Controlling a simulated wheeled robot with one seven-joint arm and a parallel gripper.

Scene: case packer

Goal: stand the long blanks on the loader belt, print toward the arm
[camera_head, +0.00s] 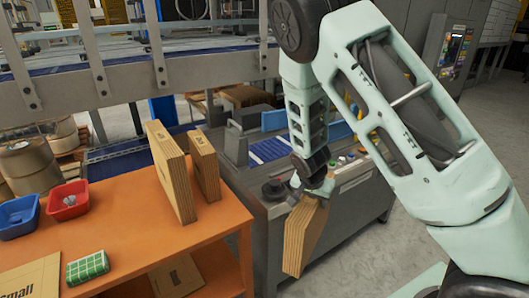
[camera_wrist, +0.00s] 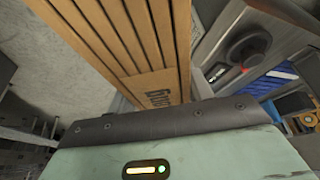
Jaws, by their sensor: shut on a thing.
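My gripper (camera_head: 313,190) is shut on a brown cardboard blank (camera_head: 301,240), which hangs tilted beside the grey loader, over open floor. In the wrist view the held blank (camera_wrist: 135,45) shows several stacked edges and part of a dark print ending in "ng". My fingertips are hidden there behind the gripper's body. The blue loader belt (camera_head: 268,150) lies behind and left of my gripper; the part I see looks bare. Two more upright blanks, a taller one (camera_head: 170,175) and a shorter one (camera_head: 205,165), stand on the orange table.
The loader's dark knob (camera_head: 275,187) and buttons sit close to my gripper. A metal frame crosses behind.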

